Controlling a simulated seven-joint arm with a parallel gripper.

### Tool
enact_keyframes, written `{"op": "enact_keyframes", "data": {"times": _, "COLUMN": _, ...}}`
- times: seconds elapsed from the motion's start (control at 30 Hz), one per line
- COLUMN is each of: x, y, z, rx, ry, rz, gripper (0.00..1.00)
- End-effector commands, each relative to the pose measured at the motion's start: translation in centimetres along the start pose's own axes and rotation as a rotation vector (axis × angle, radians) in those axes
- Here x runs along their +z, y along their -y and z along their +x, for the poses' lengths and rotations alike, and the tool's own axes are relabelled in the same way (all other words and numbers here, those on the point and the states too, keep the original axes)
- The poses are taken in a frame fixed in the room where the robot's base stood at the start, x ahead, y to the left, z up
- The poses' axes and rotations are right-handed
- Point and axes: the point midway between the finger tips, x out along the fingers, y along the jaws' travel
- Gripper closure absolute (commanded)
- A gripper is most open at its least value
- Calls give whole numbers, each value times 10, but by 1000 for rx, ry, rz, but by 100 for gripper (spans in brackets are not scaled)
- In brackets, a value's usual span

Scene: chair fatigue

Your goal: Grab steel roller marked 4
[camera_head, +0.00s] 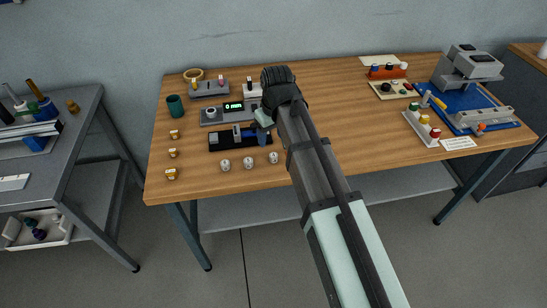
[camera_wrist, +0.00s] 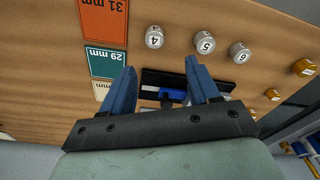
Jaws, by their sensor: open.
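The steel roller marked 4 (camera_wrist: 154,37) stands on the wooden table with its numbered top showing in the wrist view. It appears to be the rightmost of the three steel rollers in the head view (camera_head: 273,158). My gripper (camera_wrist: 160,68) has blue fingers, spread apart with nothing held. In the wrist view the roller lies beyond the fingertips, apart from them. In the head view my gripper (camera_head: 263,132) is above the black fixture, behind the roller row.
Steel rollers marked 5 (camera_wrist: 204,43) and 6 (camera_wrist: 240,53) stand beside roller 4. A black fixture with a blue slide (camera_wrist: 172,95) is below the fingers. An orange 31 mm card (camera_wrist: 104,20) and a green 29 mm card (camera_wrist: 104,63) lie left. Brass rollers (camera_head: 173,153) stand left.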

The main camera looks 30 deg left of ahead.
Motion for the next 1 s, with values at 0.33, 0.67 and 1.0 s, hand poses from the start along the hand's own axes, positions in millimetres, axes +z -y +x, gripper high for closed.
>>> {"op": "enact_keyframes", "data": {"times": 0.33, "x": 0, "y": 0, "z": 30, "rx": 0, "ry": -1, "rz": 0, "gripper": 39}}
{"op": "enact_keyframes", "data": {"times": 0.67, "x": 8, "y": -4, "z": 47, "rx": -1, "ry": 1, "rz": 1, "gripper": 39}}
{"op": "enact_keyframes", "data": {"times": 1.0, "x": 12, "y": -6, "z": 81, "rx": -1, "ry": 0, "rz": 1, "gripper": 39}}
